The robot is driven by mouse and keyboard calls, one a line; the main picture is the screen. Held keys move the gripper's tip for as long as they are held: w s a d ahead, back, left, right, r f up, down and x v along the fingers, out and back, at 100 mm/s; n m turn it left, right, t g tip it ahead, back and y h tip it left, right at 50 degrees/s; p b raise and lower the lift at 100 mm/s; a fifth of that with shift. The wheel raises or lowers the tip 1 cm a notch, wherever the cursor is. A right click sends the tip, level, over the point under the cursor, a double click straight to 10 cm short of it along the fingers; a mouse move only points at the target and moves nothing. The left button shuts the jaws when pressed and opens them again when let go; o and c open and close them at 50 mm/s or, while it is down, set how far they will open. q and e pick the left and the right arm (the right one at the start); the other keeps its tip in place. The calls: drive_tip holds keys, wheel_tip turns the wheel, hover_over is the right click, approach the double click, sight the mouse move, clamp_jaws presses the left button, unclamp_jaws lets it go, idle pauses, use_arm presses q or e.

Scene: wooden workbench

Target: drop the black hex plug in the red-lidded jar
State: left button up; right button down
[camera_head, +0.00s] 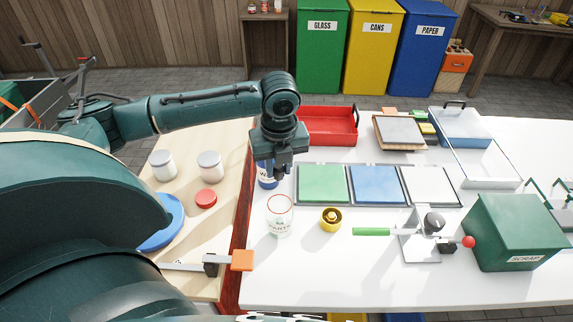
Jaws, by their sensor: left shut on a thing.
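My left gripper (277,174) points down, behind and above the jar, in front of a blue labelled can (266,182). It is shut on a small dark thing, which I take for the black hex plug; its shape is mostly hidden by the fingers. My right gripper is not in view.
A yellow ring-shaped part (330,219) stands right of the jar. Green, blue and white trays (323,184) lie behind. A toggle clamp with a green handle (372,231) and a green scrap bin (515,232) are farther right. Two white jars (210,165) stand left.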

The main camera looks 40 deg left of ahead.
sight(279, 180)
use_arm(q)
wheel_tip(279, 180, down, 4)
drive_tip(key=shift+f, duration=0.15)
wheel_tip(279, 180, down, 3)
drive_tip(key=b, duration=0.3)
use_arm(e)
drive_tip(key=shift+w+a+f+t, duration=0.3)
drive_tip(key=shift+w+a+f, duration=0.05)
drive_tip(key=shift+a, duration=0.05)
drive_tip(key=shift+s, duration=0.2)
use_arm(q)
drive_tip(key=o, duration=1.1)
drive_tip(key=shift+c, duration=0.2)
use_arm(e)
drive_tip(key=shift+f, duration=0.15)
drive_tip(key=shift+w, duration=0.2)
